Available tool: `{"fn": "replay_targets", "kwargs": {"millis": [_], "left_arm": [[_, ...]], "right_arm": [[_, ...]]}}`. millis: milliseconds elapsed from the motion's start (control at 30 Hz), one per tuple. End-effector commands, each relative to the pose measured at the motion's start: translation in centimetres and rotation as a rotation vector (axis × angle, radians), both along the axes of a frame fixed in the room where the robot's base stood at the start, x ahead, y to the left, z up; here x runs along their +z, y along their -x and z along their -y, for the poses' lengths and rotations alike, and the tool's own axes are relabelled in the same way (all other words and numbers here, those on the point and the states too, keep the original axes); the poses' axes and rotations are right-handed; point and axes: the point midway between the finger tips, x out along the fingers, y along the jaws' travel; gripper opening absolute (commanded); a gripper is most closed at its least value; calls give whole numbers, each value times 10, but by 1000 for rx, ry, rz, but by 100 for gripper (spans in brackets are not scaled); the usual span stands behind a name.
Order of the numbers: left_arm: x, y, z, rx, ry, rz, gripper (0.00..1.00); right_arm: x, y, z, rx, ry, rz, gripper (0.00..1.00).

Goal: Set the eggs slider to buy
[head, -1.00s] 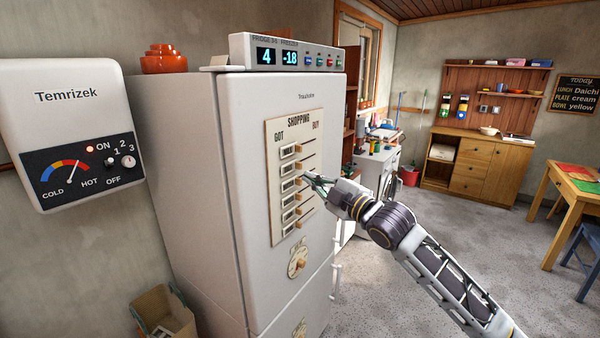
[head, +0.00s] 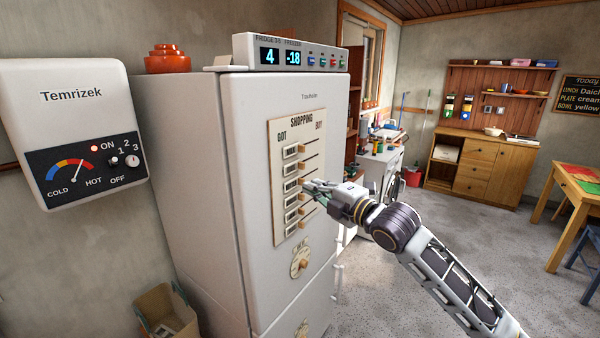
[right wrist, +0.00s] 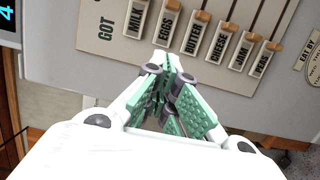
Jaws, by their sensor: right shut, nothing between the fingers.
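The shopping board (head: 284,240) is on the fridge front, with GOT at left and BUY at right. Its eggs row is second from the top; the eggs label (head: 290,168) also shows in the right wrist view (right wrist: 166,30). The eggs slider's orange knob (right wrist: 172,15) sits beside its label, at the GOT end. My right gripper (head: 307,185) is shut and empty, in front of the board at about the third row. In the right wrist view its fingertips (right wrist: 171,62) are just below the eggs and butter labels. Contact with the board cannot be told. My left gripper is not in view.
The butter knob (right wrist: 201,16) and cheese knob (right wrist: 228,27) are close beside the eggs knob. A round dial (head: 299,262) is below the sliders. A white heater box (head: 70,130) hangs at left, and an open carton (head: 165,315) stands on the floor.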

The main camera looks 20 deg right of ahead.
Motion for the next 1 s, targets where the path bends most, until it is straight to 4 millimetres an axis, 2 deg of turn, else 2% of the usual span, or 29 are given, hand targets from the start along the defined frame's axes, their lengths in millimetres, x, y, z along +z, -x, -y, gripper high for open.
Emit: {"fn": "replay_targets", "kwargs": {"millis": [467,1000], "left_arm": [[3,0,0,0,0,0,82],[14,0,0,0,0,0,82]], "right_arm": [[1,-8,-2,-2,-3,0,0],[2,-47,-21,0,-4,-1,0]]}}
